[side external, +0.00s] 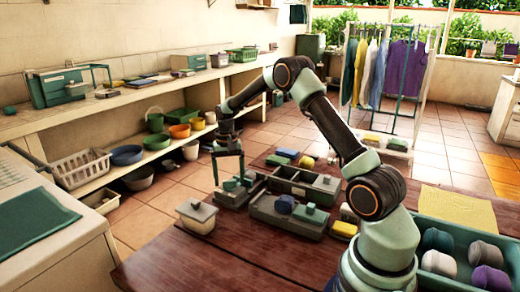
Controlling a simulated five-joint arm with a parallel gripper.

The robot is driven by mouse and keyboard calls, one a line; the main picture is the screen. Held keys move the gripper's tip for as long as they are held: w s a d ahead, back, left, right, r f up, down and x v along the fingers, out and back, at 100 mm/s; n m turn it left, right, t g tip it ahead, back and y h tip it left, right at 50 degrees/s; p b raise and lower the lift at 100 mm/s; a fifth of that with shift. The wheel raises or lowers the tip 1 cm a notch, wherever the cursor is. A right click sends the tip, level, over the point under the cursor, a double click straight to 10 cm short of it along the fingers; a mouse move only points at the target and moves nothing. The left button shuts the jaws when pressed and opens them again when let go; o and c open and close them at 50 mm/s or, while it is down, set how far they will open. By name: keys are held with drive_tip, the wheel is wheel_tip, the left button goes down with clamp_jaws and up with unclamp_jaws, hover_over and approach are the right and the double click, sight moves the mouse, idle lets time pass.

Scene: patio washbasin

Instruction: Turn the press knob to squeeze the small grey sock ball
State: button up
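My gripper (229,183) points down at the left part of the wooden table, its two thin fingers spread apart. Small green parts (230,185) of a low dark grey device (232,200) are between and beside the fingertips. I cannot tell whether the fingers touch them, or which part is the press knob. A small blue-grey sock ball (286,204) sits in a grey tray-like holder (290,223) to the right, beside a green block (311,213). No sock ball shows between the fingers.
A grey-lidded box (197,217) stands left of the device. A divided dark box (300,183) is behind the holder. A green tray (425,222) with several sock balls is at right, near a yellow cloth (457,208). The table's front middle is clear.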

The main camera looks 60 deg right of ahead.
drive_tip(key=c, duration=1.2)
drive_tip(key=shift+m, duration=1.2)
drive_tip(key=o, duration=1.4)
drive_tip(key=shift+r, duration=0.15)
wheel_tip(320, 180, up, 12)
drive_tip(key=shift+f, duration=0.1)
